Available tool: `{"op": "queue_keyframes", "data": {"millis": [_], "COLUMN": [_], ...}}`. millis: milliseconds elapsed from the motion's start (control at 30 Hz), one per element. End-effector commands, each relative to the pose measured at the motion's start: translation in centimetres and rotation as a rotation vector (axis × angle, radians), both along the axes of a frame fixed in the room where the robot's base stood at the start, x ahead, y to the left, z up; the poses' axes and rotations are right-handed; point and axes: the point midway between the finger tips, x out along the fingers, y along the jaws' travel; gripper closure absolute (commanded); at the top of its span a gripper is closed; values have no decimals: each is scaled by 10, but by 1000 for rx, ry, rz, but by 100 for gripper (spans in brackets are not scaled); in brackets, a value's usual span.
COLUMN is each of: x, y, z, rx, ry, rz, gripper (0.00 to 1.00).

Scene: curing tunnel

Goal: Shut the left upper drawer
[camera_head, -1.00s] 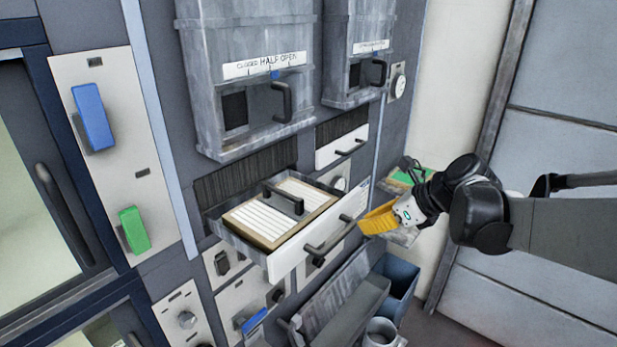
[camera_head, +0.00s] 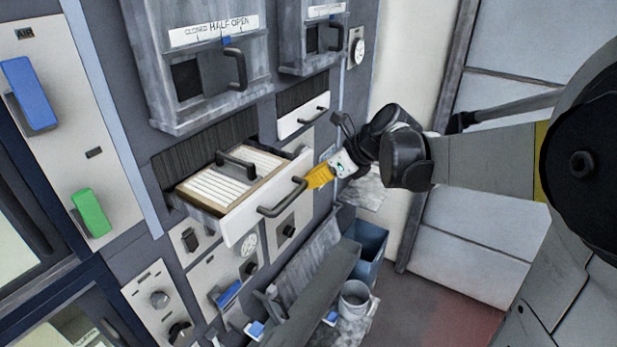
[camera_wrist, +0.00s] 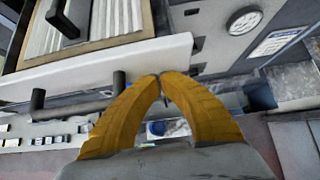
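The left upper drawer (camera_head: 240,223) stands open, with a white front and a dark bar handle (camera_head: 283,198). A framed, ribbed panel (camera_head: 215,180) with its own black handle lies inside. My gripper (camera_head: 310,181), with yellow fingers, is at the right end of the drawer front, outside the drawer. In the wrist view, the yellow fingertips (camera_wrist: 158,77) meet with nothing between them. The white drawer front (camera_wrist: 110,65) lies just beyond them and the handle (camera_wrist: 118,82) is to their left. I cannot tell whether the fingertips touch the front.
A smaller white-fronted drawer (camera_head: 303,118) is to the upper right. Hatches with handles (camera_head: 205,70) are above. Below are a sloped grey chute (camera_head: 310,275), a blue bin (camera_head: 368,250) and a grey mug-like container (camera_head: 355,298). Floor shows at lower right.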

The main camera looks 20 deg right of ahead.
Motion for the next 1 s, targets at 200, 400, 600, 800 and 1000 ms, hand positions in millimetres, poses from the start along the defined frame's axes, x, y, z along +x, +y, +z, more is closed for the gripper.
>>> {"op": "queue_keyframes", "data": {"millis": [200, 400, 600, 800, 1000], "x": [44, 82, 110, 125, 129], "y": [33, 61, 80, 91, 94], "z": [-3, -3, -1, -1, 0], "rx": [0, 0, 0, -1, -1], "ry": [-1, 0, 0, 0, 0], "rz": [5, 4, 3, 1, 1], "gripper": [100, 100, 100, 100, 100]}}
